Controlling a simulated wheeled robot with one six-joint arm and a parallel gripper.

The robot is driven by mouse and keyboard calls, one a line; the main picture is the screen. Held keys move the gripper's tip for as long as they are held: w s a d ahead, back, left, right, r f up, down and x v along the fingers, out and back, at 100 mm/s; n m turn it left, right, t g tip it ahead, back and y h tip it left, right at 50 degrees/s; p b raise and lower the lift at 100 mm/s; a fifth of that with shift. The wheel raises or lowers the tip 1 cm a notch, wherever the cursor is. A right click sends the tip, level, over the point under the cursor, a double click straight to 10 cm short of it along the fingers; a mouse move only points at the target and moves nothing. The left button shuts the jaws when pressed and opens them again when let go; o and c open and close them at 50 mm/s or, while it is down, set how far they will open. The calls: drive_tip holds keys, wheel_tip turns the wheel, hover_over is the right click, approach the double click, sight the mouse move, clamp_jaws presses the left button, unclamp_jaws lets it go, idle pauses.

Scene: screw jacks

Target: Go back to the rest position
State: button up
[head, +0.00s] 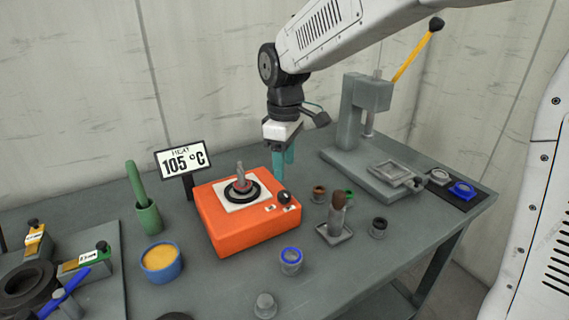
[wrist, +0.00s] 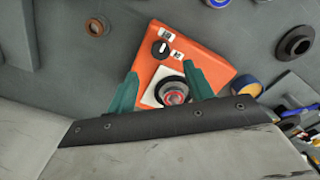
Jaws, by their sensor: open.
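My gripper (head: 283,162) has two teal fingers and hangs at the back right of the orange hot plate (head: 240,233), above the bench. It is open with nothing between the fingers. In the wrist view the gripper (wrist: 162,82) points towards the hot plate (wrist: 208,66), with its fingers on either side of the plate's round black ring. A small grey and reddish piece (head: 240,178) stands upright on that ring, apart from the fingers. It also shows from above in the wrist view (wrist: 174,97).
A "105 °C" sign (head: 183,159) stands behind the hot plate. A grey press (head: 360,115) with a yellow lever is at the back right.

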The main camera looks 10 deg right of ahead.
drive_tip(key=s+d+r+m, duration=0.1)
drive_tip(key=s+d+m, duration=0.4)
drive_tip(key=s, duration=0.9)
drive_tip(key=s+d+r+m+t, duration=0.1)
drive_tip(key=s+d+m, duration=0.5)
drive_tip(key=s+d, duration=0.3)
drive_tip(key=s, duration=0.4)
drive_tip(key=shift+s+d+r, duration=0.15)
drive_tip(key=shift+s+r, duration=0.05)
drive_tip(key=shift+s, duration=0.2)
